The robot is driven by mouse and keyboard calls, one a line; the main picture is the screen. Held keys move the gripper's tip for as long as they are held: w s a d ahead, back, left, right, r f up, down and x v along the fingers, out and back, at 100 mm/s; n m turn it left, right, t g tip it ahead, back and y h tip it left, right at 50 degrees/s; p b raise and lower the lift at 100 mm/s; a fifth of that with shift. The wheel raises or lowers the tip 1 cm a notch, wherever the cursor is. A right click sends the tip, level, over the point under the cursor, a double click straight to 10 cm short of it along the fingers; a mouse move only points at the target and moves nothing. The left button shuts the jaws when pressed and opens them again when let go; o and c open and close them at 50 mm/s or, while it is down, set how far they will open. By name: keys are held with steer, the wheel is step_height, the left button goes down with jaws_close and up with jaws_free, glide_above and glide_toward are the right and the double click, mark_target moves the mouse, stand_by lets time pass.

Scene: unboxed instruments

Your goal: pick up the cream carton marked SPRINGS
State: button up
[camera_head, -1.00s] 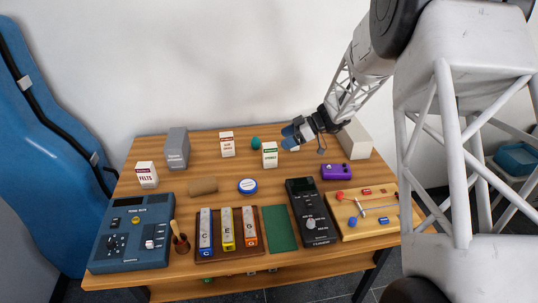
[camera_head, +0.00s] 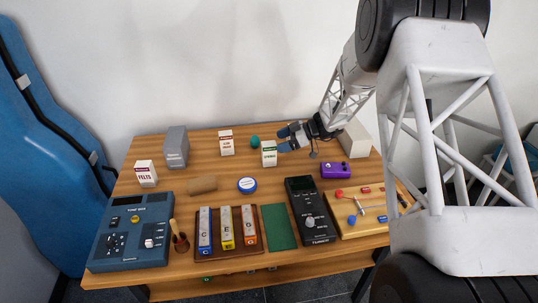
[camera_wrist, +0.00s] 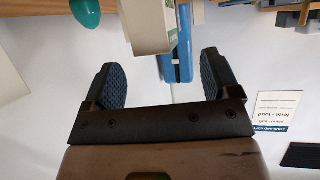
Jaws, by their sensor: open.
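The cream carton marked SPRINGS (camera_head: 269,155), with a green top band, stands upright on the wooden table, right of the table's middle. My gripper (camera_head: 281,139) is open and empty, just above and right of this carton, with its blue-padded fingers pointing left. In the wrist view my gripper (camera_wrist: 160,68) shows both fingers spread apart. A cream carton with green marking (camera_wrist: 146,25) lies in line with the gap, nearer the left finger; it appears to be the SPRINGS one. I cannot tell whether a finger touches it.
A green egg-shaped thing (camera_head: 255,141) sits close behind the carton. A carton with a red-brown band (camera_head: 226,143) and a FELTS carton (camera_head: 146,173) stand to the left. A purple box (camera_head: 336,170) and black meter (camera_head: 309,209) are to the right.

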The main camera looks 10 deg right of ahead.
mark_target(271, 143)
steer(key=shift+a+f, duration=0.1)
steer(key=shift+a, duration=0.1)
steer(key=shift+w+x, duration=0.2)
steer(key=shift+x, duration=2.4)
steer(key=c, duration=1.2)
